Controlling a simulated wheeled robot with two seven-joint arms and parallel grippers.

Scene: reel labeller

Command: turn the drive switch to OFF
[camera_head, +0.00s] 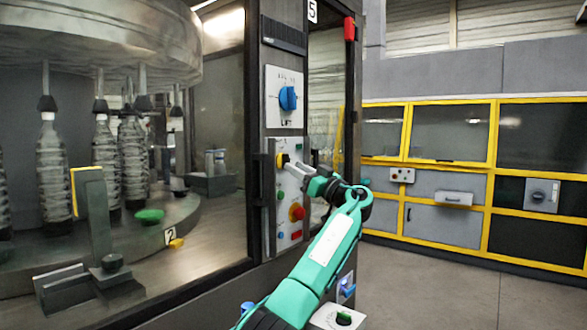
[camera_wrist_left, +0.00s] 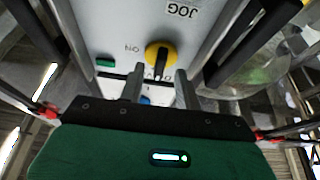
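The drive switch (camera_head: 283,160) is a yellow rotary knob with a black handle on the light control panel (camera_head: 291,226) of the machine. In the left wrist view the knob (camera_wrist_left: 163,52) sits just beyond my fingertips, with its black handle roughly upright in the picture. An ON mark shows left of it; lettering below is partly hidden. My left gripper (camera_head: 297,170) is in front of the panel, near the knob. In the left wrist view the two fingers (camera_wrist_left: 159,76) are apart with nothing between them. My right gripper is not in view.
A green button (camera_wrist_left: 105,62) sits left of the knob, and a JOG label (camera_wrist_left: 181,10) above it. A red knob (camera_head: 297,212) is lower on the panel, and a blue LIFT knob (camera_head: 288,98) above. Glass and a bottle carousel (camera_head: 150,235) stand left; open floor (camera_head: 420,285) lies right.

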